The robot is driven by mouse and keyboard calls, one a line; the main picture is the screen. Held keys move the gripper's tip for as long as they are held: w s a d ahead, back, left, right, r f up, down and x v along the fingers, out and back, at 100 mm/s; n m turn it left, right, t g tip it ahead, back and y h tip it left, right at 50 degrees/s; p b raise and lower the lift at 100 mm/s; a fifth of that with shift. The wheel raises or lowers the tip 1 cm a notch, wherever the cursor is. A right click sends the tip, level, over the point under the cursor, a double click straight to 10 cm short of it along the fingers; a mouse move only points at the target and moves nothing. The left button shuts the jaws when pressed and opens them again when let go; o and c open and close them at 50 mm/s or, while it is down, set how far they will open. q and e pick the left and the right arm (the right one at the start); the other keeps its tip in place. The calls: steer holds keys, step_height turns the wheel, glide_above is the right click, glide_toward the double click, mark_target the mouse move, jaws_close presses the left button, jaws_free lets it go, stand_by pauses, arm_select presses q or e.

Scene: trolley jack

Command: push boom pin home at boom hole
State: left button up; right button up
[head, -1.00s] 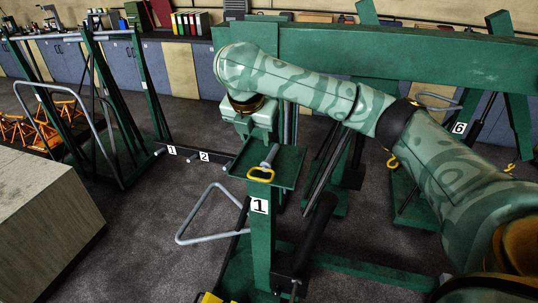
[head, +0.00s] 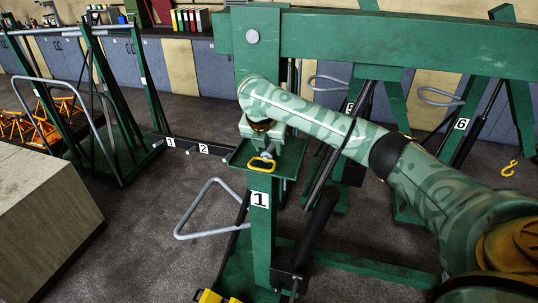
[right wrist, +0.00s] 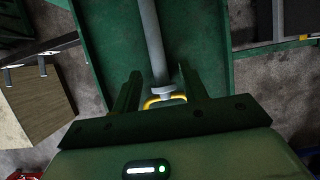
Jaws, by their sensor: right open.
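A grey pin with a yellow loop handle (head: 262,166) lies on the small green tray (head: 288,186) on top of the post marked 1. In the right wrist view, its grey rod (right wrist: 150,40) runs away from me, with a collar and the yellow loop at the near end. My right gripper (right wrist: 158,74) is open, its fingers on either side of the rod. In the head view the right gripper (head: 264,146) is low over the tray. A light grey disc (head: 252,36) shows on the green upright under the boom (head: 400,45); I cannot tell if it is a pin end or hole. My left gripper is out of view.
A grey triangular handle (head: 205,215) sticks out left of the post. A dark bar with pegs marked 1 and 2 (head: 187,147) stands behind it. A pale block (head: 40,205) is at the left. Other green hoists stand at the right and left. Dark floor lies open between.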

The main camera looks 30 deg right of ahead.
steer(key=shift+x, duration=0.75)
steer(key=shift+r, duration=0.1)
jaws_close()
